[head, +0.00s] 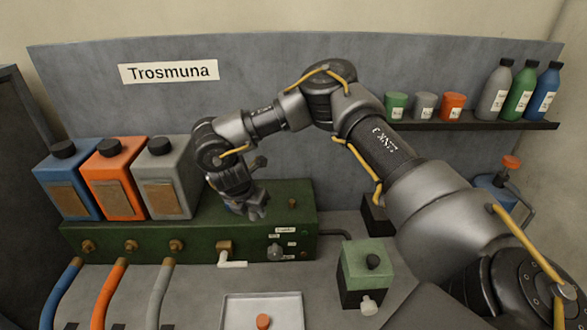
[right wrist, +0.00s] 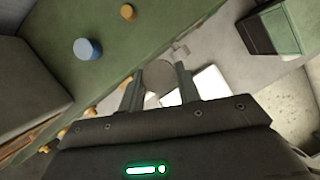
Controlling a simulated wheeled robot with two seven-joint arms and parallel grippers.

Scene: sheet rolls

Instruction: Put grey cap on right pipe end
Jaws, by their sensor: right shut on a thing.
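My right gripper (head: 252,208) hangs over the top of the dark green box (head: 100,242). In the right wrist view its two fingers (right wrist: 159,78) are shut on a round grey cap (right wrist: 158,84). In the head view I cannot make out the cap against the gripper. A small brass pipe end (head: 293,203) stands bare on the box top, to the right of the gripper. It also shows at the top of the right wrist view (right wrist: 165,10). A blue cap (right wrist: 88,48) sits on the box top in that view; my arm hides it in the head view. My left gripper is out of view.
A pale tray (head: 232,312) with an orange cap (head: 263,321) lies in front of the box. A pale green box (head: 366,262) stands right. A shelf (head: 470,122) holds bottles and tins.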

